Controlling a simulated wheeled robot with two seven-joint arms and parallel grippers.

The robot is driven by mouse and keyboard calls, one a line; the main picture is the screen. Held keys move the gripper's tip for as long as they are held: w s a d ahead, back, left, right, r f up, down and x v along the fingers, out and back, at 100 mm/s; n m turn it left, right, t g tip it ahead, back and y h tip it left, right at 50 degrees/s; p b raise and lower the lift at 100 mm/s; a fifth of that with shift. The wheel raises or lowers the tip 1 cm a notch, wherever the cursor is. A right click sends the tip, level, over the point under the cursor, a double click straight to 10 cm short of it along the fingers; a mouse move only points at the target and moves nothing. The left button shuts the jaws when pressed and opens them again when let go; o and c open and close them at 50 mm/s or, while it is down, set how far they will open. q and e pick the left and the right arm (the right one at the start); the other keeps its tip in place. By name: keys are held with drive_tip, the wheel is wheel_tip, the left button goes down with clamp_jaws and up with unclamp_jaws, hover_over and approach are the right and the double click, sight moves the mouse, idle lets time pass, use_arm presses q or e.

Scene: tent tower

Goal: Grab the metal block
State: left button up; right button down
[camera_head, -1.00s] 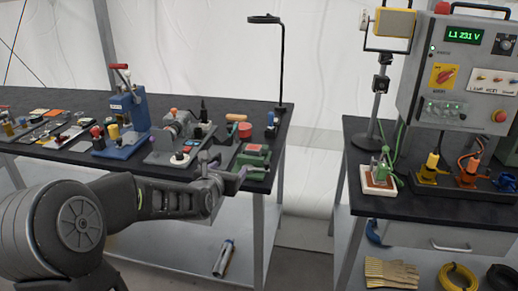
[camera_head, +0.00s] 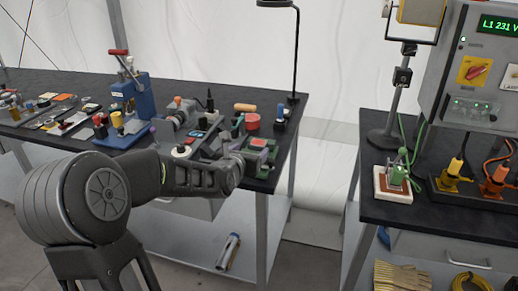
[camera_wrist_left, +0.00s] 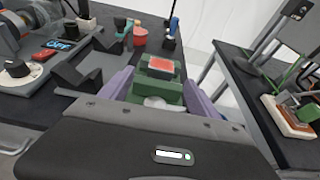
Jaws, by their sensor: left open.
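A green vise-like piece (camera_wrist_left: 150,90) sits near the right end of the left bench, with a reddish flat-topped block (camera_wrist_left: 160,64) on it. I cannot tell whether that block is metal. In the head view the green piece (camera_head: 262,144) is partly behind my left gripper (camera_head: 254,161). My left gripper (camera_wrist_left: 160,98) has purple fingers apart, one on each side of the green piece in the wrist view. Nothing is clearly gripped. Dark grey angular blocks (camera_wrist_left: 82,82) lie just left of the fingers. My right gripper does not show.
A grey device with a dial (camera_wrist_left: 22,72) stands left of the gripper. A red round can (camera_head: 252,121) and a lamp post (camera_head: 296,60) stand behind. A gap separates this bench from the right bench (camera_head: 385,208), which holds a white-based green device (camera_head: 394,180).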

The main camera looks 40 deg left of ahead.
sight(257, 145)
use_arm(q)
drive_tip(key=shift+x, duration=0.95)
drive_tip(key=shift+p+x, duration=0.5)
drive_tip(key=shift+x, duration=2.15)
drive_tip(key=shift+d, duration=0.1)
drive_tip(key=shift+c, duration=0.3)
drive_tip(key=shift+r, duration=0.1)
clamp_jaws()
